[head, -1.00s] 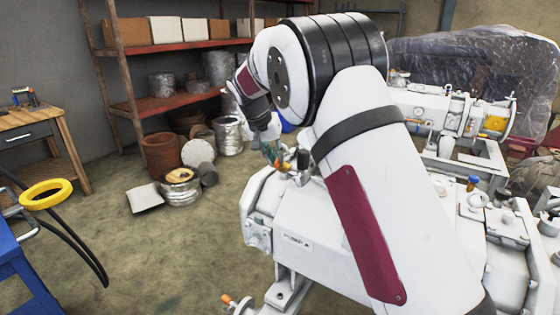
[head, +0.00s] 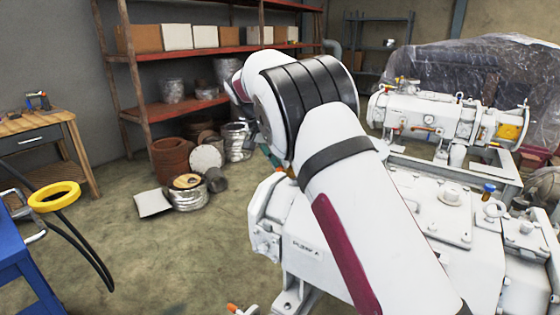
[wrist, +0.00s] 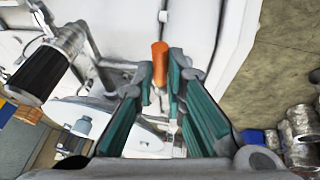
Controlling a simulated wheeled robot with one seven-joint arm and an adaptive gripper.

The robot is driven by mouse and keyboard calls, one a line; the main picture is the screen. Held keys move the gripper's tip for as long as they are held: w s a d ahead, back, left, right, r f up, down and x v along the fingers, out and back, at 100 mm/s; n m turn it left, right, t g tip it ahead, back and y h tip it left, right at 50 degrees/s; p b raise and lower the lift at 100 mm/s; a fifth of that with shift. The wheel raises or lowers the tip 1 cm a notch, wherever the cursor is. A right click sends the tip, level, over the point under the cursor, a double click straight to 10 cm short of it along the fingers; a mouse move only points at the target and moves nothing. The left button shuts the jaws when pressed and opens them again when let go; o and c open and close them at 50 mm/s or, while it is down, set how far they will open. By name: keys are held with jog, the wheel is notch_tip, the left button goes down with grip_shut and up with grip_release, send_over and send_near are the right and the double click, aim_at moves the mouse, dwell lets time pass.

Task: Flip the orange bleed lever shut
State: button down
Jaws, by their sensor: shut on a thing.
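The orange lever (wrist: 160,62) shows in the wrist view as a short orange handle at the fingertips, over a white pump body. My gripper (wrist: 160,84) has its two teal fingers on either side of the handle, closed on it. In the head view my arm hides most of the gripper; only a bit of teal finger (head: 268,154) shows at the arm's left edge. The white pump (head: 310,240) stands below my arm. The lever's base is hard to make out.
A second orange-tipped handle (head: 236,309) is low at the pump's front. A second white pump (head: 425,115) stands behind on the right. A yellow ring (head: 54,196) is at left.

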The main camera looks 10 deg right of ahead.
jog(key=shift+a, duration=0.1)
jog(key=c, duration=1.6)
grip_release()
jog(key=shift+c, duration=0.2)
jog(key=v, duration=1.2)
